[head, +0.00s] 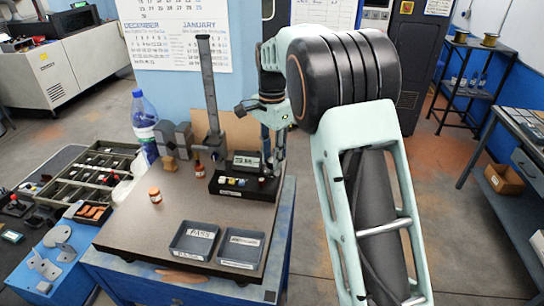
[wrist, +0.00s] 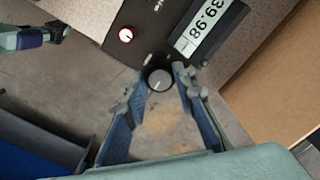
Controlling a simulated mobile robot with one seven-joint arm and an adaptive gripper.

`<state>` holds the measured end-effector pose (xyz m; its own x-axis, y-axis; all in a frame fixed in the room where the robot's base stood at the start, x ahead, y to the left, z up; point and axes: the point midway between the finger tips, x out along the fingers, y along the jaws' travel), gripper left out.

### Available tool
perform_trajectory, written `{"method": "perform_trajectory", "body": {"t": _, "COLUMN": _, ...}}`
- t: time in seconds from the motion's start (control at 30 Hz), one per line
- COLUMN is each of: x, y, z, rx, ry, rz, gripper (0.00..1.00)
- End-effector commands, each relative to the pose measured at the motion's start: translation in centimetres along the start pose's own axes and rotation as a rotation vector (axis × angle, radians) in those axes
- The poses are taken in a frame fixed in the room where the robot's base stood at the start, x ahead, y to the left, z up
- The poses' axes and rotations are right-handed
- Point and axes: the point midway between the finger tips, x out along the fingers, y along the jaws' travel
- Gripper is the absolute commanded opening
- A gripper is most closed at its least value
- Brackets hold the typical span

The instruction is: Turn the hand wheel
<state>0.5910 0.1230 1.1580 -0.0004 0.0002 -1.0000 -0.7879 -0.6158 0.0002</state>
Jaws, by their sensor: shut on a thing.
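The hand wheel (wrist: 160,80) is a small round dark knob with a grey face, at the edge of a black instrument box (wrist: 152,22). My gripper (wrist: 163,72) is shut on it, with one finger on each side, in the wrist view. In the head view my gripper (head: 274,168) reaches down to the right end of the same box (head: 228,190), and its fingertips and the wheel are hard to make out there. The box's display (wrist: 209,27) reads 39.98 in the wrist view. A red and white round part (wrist: 126,35) sits on the box near the wheel.
The box stands on a brown bench top (head: 150,222) with two grey trays (head: 194,241) in front. A tall dark post (head: 209,85), grey blocks, a small orange-capped jar (head: 155,195) and a water bottle (head: 144,120) stand to the left. The bench's right edge is close to my gripper.

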Motion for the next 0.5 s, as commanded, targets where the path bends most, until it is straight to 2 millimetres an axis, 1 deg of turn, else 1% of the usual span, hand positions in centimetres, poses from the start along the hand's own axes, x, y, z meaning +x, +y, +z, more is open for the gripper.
{"method": "perform_trajectory", "body": {"t": 0.2, "x": -0.16, "y": -0.10, "z": -0.10, "rx": 0.127, "ry": 0.003, "rz": -0.004, "gripper": 0.00}}
{"method": "perform_trajectory", "body": {"t": 0.5, "x": -0.17, "y": -0.10, "z": -0.12, "rx": 0.211, "ry": 0.003, "rz": -0.005, "gripper": 0.00}}
